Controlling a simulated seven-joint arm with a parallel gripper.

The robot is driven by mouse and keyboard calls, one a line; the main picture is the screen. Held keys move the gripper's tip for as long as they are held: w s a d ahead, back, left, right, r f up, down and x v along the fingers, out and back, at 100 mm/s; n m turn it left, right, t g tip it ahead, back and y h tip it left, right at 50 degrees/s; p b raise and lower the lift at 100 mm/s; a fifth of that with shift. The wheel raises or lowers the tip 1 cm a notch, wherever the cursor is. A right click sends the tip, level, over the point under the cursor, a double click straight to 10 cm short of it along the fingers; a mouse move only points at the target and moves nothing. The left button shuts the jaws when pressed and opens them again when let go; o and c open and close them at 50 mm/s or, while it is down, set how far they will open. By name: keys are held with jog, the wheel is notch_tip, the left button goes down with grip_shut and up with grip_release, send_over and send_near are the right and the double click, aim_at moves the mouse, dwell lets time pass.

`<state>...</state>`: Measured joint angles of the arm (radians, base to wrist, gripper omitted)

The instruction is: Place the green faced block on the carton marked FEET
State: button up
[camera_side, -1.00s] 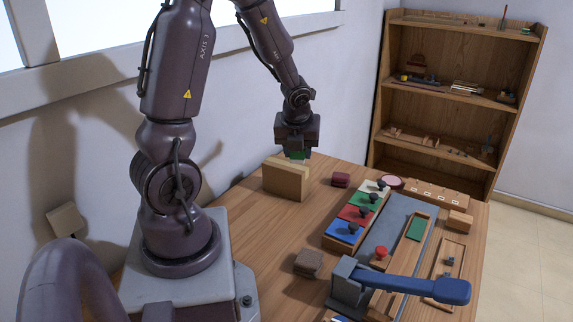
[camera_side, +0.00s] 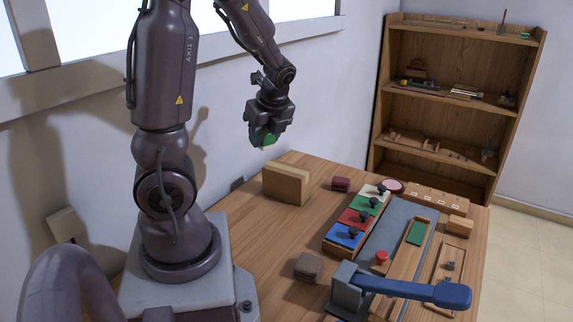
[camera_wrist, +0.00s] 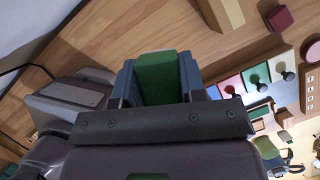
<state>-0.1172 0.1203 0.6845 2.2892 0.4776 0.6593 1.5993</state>
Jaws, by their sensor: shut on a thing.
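My gripper (camera_side: 266,138) is shut on the green faced block (camera_side: 268,141) and holds it in the air, up and left of the carton in the side view. In the wrist view the block's green face (camera_wrist: 157,77) shows between the two fingers. A tan carton (camera_side: 286,183) stands upright on the table below my gripper; part of it shows at the top of the wrist view (camera_wrist: 222,12). I cannot read any marking on it.
A dark red block (camera_side: 341,184) lies right of the carton. A board with coloured panels and dark knobs (camera_side: 357,218), a brown block (camera_side: 308,266) and a blue lever (camera_side: 415,290) stand on the table. A shelf (camera_side: 455,110) stands behind. The table's left part is clear.

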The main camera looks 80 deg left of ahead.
jog(key=w+a+f, duration=0.4)
jog(key=w+a, duration=0.1)
jog(key=a, duration=0.2)
send_over(284, 166)
jog(key=d, duration=0.2)
notch_tip(284, 166, down, 5)
jog(key=shift+r, duration=0.1)
jog(key=shift+w+a+f, duration=0.1)
jog(key=shift+a+f, duration=0.1)
jog(key=shift+w+a+f, duration=0.1)
jog(key=shift+a+f, duration=0.05)
jog(key=shift+f, duration=1.55)
jog(key=shift+f, duration=0.2)
jog(key=o, duration=0.9)
jog(key=shift+r, duration=0.1)
